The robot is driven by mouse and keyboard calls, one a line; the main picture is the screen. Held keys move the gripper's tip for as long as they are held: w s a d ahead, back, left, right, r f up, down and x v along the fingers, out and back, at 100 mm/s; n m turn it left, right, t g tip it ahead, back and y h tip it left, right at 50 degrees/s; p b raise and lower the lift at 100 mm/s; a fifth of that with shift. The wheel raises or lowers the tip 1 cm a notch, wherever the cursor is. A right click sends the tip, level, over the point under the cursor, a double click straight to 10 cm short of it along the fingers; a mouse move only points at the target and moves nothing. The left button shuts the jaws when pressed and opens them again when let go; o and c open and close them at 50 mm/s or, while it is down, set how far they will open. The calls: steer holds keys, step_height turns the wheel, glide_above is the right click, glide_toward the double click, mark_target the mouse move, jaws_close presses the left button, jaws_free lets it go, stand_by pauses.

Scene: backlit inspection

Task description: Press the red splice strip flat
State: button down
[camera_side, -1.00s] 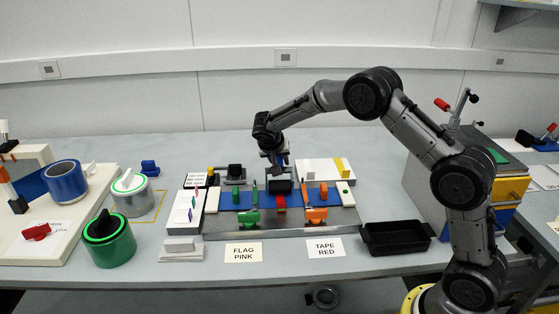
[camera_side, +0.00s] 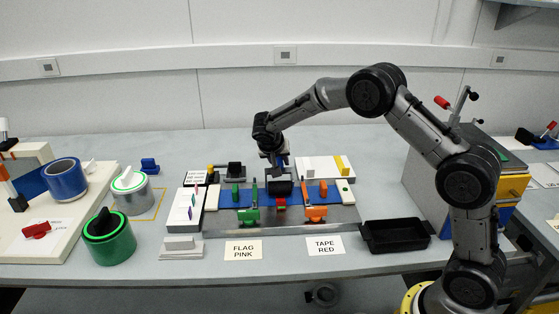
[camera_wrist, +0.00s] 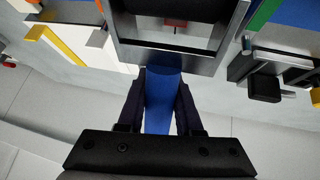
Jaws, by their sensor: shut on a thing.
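The red splice strip (camera_side: 280,202) lies across the blue web (camera_side: 315,194) in the middle of the grey work plate. Only its near end shows in the side view; the rest is hidden behind a black-headed tool (camera_side: 280,187). A bit of red strip also shows through the tool's grey frame in the wrist view (camera_wrist: 175,24). My gripper (camera_side: 278,160) is shut on the tool's blue handle (camera_wrist: 162,100) and holds the head down over the strip. I cannot tell whether the head touches the strip.
White blocks stand at the plate's left and back right. A black tray (camera_side: 396,236) is at right front. Cards reading FLAG PINK (camera_side: 243,250) and TAPE RED (camera_side: 324,245) lie in front.

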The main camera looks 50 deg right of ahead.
steer(key=shift+s+a+f, duration=0.15)
steer(key=shift+s+a, duration=0.35)
steer(key=shift+s, duration=0.05)
stand_by(0.4)
steer(key=shift+s+a, duration=0.95)
stand_by(1.0)
steer(key=shift+w+d+r, duration=0.25)
steer(key=shift+r, duration=1.15)
steer(key=shift+w+d+r, duration=0.25)
steer(key=shift+r, duration=1.1)
steer(key=shift+w+d+r, duration=0.25)
steer(key=shift+r, duration=1.15)
steer(key=shift+a, duration=0.1)
steer(key=shift+v, duration=1.05)
steer(key=s+a+f+n+t+y, duration=0.3)
steer(key=s+a+f+n+y, duration=0.1)
steer(key=s+a+n, duration=0.3)
steer(key=a+f+n, duration=0.1)
steer(key=a+n, duration=0.1)
steer(key=a, duration=0.1)
steer(key=shift+t+y, duration=0.3)
steer(key=shift+t, duration=0.1)
